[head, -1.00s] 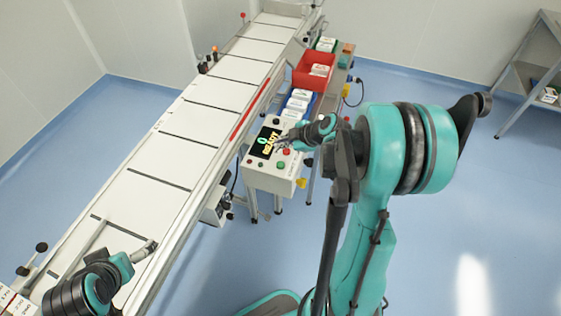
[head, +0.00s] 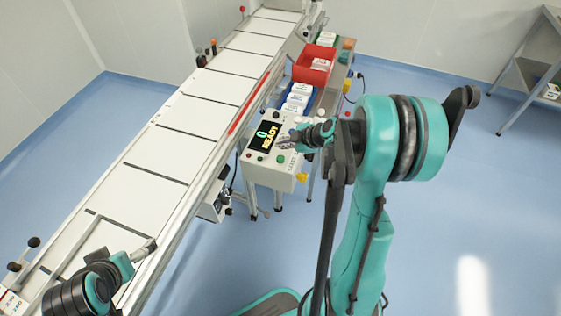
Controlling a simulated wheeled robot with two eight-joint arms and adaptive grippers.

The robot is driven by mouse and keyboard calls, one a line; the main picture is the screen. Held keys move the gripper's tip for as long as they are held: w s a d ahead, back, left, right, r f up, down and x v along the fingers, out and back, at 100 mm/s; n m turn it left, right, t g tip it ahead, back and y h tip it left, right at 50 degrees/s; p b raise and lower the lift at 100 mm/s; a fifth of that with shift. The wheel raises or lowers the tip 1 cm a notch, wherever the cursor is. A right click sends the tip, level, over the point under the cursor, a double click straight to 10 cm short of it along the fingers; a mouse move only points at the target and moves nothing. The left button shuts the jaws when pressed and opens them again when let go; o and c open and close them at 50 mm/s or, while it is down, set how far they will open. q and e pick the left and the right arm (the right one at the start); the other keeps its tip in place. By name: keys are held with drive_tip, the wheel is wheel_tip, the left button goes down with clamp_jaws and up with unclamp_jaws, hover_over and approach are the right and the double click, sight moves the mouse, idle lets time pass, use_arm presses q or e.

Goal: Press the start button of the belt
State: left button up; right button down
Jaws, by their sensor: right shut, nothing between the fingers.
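The control box (head: 270,176) stands on legs at the right side of the conveyor belt (head: 172,154). Its dark screen (head: 264,137) reads "0 READY" in green and yellow. A green button (head: 280,159) shows on the panel's lower right, with small knobs to its left. My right gripper (head: 285,144) is shut and empty, over the right part of the panel beside the screen. It covers some of the panel there; whether it touches is too small to tell. My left gripper (head: 146,250) is over the near end of the belt; its fingers are unclear.
A red bin (head: 313,68) and a blue bin (head: 296,103) with white packs stand behind the control box on a side table. A yellow knob (head: 301,178) sticks out at the box's right side. A grey shelf (head: 524,66) stands far right. The floor between is clear.

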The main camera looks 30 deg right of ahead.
sight(282, 159)
use_arm(q)
drive_tip(key=shift+f+b, duration=1.5)
drive_tip(key=shift+f, duration=0.45)
use_arm(e)
drive_tip(key=shift+f, duration=2.2)
use_arm(q)
drive_tip(key=shift+f, duration=0.1)
use_arm(e)
drive_tip(key=shift+f, duration=0.1)
use_arm(q)
drive_tip(key=shift+f+b, duration=0.35)
drive_tip(key=shift+b, duration=0.1)
use_arm(e)
drive_tip(key=shift+f, duration=0.3)
